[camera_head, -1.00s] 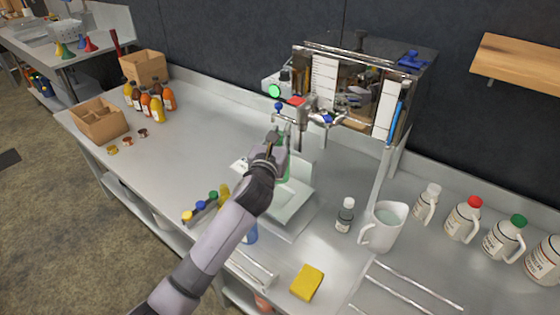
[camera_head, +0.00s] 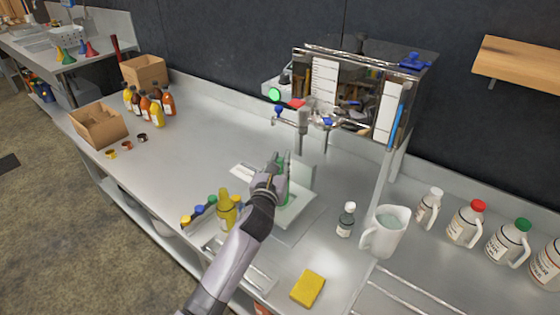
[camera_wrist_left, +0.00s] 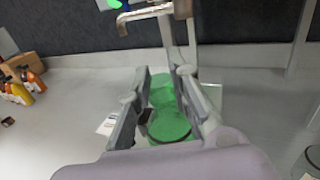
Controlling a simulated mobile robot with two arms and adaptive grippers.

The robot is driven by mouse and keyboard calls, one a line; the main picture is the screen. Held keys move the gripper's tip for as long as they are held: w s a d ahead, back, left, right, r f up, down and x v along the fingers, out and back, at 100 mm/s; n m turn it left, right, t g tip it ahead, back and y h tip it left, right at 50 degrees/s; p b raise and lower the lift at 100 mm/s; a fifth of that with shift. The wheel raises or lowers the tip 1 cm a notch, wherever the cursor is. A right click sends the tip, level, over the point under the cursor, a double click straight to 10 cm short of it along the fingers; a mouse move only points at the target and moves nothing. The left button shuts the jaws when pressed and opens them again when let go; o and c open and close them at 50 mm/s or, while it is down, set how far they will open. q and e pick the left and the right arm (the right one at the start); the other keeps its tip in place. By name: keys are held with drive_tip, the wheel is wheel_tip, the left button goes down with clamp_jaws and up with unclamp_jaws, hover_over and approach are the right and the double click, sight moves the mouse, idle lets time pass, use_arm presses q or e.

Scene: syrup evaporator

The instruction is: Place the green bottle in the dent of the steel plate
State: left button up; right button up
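The green bottle (camera_head: 285,188) is partly hidden behind my left gripper (camera_head: 281,158) in the head view. In the left wrist view, the translucent green bottle (camera_wrist_left: 168,122) fills the gap between the two fingers of my left gripper (camera_wrist_left: 160,82), which looks shut on it. The pale steel plate (camera_head: 293,214) lies on the counter under the spout. The bottle is over or on this plate; I cannot tell whether its base touches. The dent is hidden by the bottle and gripper. My right gripper is not in view.
The evaporator tap (camera_head: 302,121) stands just behind the plate. A small white-capped bottle (camera_head: 346,220) and a white pitcher (camera_head: 384,232) stand to the right. A yellow bottle (camera_head: 227,213) is left of my forearm. A yellow sponge (camera_head: 308,288) lies in front.

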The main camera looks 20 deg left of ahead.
use_arm(q)
drive_tip(key=o, duration=0.5)
drive_tip(key=shift+c, duration=0.2)
drive_tip(key=shift+s+r, duration=0.1)
drive_tip(key=s, duration=1.1)
drive_tip(key=shift+s+d, duration=0.3)
drive_tip(key=shift+s, duration=0.1)
